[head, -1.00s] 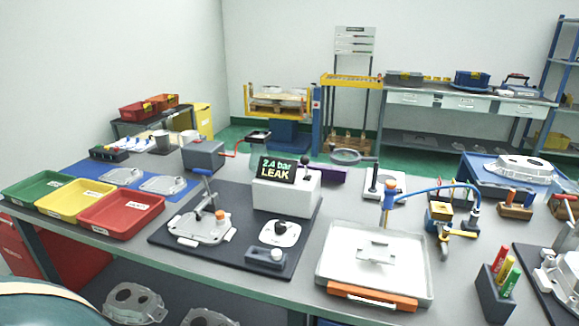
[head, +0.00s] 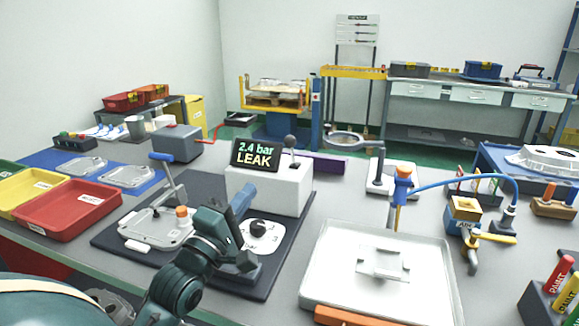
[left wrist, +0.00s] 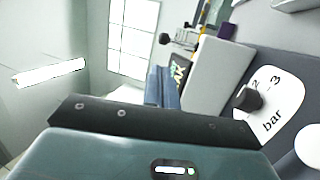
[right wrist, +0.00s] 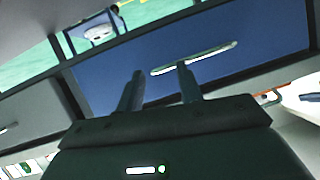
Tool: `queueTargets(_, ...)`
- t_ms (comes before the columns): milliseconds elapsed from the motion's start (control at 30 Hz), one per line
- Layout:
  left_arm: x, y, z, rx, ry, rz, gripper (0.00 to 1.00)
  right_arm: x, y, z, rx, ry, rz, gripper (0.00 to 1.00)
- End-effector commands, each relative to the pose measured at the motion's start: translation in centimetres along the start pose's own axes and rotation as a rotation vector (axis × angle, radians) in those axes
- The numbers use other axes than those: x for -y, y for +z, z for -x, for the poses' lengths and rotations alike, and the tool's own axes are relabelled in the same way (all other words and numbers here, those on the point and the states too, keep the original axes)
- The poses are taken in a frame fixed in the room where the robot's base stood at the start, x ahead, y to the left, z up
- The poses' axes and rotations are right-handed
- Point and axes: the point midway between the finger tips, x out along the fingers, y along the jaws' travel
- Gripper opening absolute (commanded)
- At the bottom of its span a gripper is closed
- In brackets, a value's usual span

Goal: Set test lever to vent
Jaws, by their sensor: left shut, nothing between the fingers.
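The test lever (head: 290,142) is a dark rod with a round black knob on top of the white tester box (head: 270,190), right of its screen. The screen (head: 255,154) reads "2.4 bar LEAK". The knob also shows in the left wrist view (left wrist: 164,38), beyond the fingertips. My left gripper (head: 246,192) is shut and empty, in front of the box and apart from the lever, its fingers pointing up toward the box. It also shows in the left wrist view (left wrist: 160,80). My right gripper (right wrist: 158,82) is open and empty in the right wrist view; the head view does not show it.
A round pressure dial (head: 259,233) lies below the left fingers. A casting in a clamp fixture (head: 150,230) stands to the left on the dark mat. A white tray (head: 320,285) with a part stands to the right. Red, yellow and green bins are at left.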

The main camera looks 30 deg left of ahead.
Motion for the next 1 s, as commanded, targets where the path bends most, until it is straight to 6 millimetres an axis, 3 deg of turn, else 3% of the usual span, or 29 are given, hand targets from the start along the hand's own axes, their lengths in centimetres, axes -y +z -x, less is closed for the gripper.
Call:
queueTargets(67, 0.7, 0.1, 0.2, 0.0, -0.001, -0.001, 0.0, -0.1, 0.3, -0.1, -0.008, 0.0, -0.006, 0.36)
queueTargets(567, 0.7, 0.1, -0.3, 0.001, -0.002, -0.001, 0.0, -0.1, 0.1, 0.0, -0.011, 0.001, -0.009, 0.36)
queueTargets(767, 0.5, 0.1, -3.2, 0.001, 0.001, -0.002, 0.0, 0.0, 0.1, 0.0, 0.0, 0.0, -0.011, 0.36)
queueTargets(1000, 0.5, 0.0, -8.3, 0.001, 0.001, -0.004, 0.0, 0.2, 0.2, -0.1, 0.014, -0.005, -0.016, 0.36)
